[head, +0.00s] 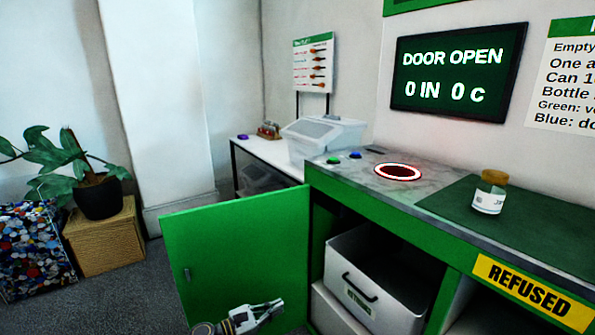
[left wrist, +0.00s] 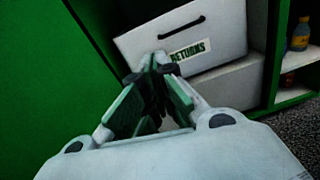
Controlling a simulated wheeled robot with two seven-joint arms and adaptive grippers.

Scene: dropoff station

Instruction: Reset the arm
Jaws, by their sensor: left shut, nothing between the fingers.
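My left gripper (head: 272,308) is low in the head view, in front of the open green cabinet door (head: 240,255). It is shut and empty, and in the left wrist view its fingertips (left wrist: 156,65) meet in front of a white bin (left wrist: 222,38) labelled RETURNS. The bin also shows in the head view (head: 375,310), inside the open cabinet, with a dark handle on its front. My right gripper is in neither view.
A jar (head: 490,192) stands on the green mat (head: 450,205) on the counter, near a red-lit ring opening (head: 398,172). A wall screen (head: 458,72) reads DOOR OPEN, 0 IN 0 c. A potted plant (head: 97,197) stands at left. An orange-brown bottle (left wrist: 299,35) sits on a shelf.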

